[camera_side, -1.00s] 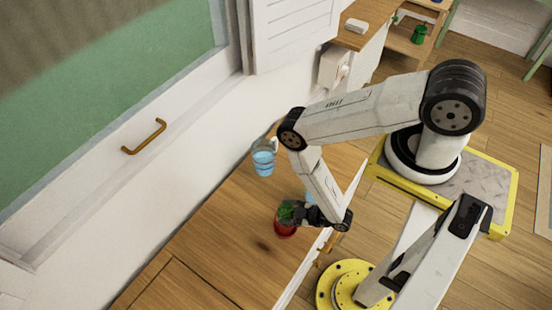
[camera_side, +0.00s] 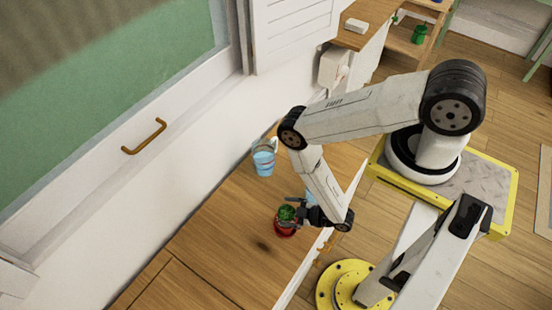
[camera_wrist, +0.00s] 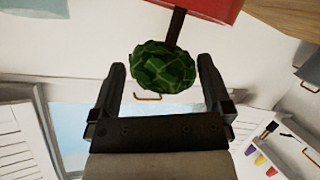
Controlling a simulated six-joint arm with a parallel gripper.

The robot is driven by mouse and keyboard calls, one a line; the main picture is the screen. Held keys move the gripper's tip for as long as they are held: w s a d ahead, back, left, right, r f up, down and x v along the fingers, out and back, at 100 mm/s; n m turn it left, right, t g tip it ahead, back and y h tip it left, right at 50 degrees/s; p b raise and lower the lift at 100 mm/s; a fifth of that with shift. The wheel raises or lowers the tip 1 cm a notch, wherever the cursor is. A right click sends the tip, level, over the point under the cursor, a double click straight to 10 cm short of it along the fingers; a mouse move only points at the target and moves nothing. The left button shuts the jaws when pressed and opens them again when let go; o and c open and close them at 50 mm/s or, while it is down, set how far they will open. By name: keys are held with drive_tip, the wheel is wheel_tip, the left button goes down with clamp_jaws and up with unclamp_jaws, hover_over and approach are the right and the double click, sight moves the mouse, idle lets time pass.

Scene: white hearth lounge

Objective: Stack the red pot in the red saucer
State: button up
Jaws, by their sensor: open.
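The red pot (camera_side: 285,232) stands near the front edge of the wooden counter, with a round green plant (camera_side: 287,213) on top. In the wrist view, part of the red pot (camera_wrist: 205,8) shows at the top edge, with the brown stem and leafy green ball (camera_wrist: 163,68) below it. My gripper (camera_side: 290,213) is open around the plant's level; in the wrist view its two fingers (camera_wrist: 160,78) stand apart on either side of the ball, with gaps. I cannot tell the red saucer apart from the pot's red base, so whether the pot sits in it is unclear.
A light blue bucket (camera_side: 263,163) with a raised handle stands on the counter (camera_side: 215,240) near the wall. Another light blue thing (camera_side: 311,196) is partly hidden behind my arm. The counter to the left of the pot is clear.

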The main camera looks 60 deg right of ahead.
drive_tip(key=v, duration=0.4)
drive_tip(key=shift+s+d+r, duration=0.1)
drive_tip(key=shift+s, duration=0.25)
drive_tip(key=shift+s+d+r, duration=0.1)
drive_tip(key=shift+s+d, duration=0.1)
drive_tip(key=shift+s, duration=0.45)
drive_tip(key=shift+s+r, duration=0.3)
drive_tip(key=shift+s, duration=0.1)
idle(0.4)
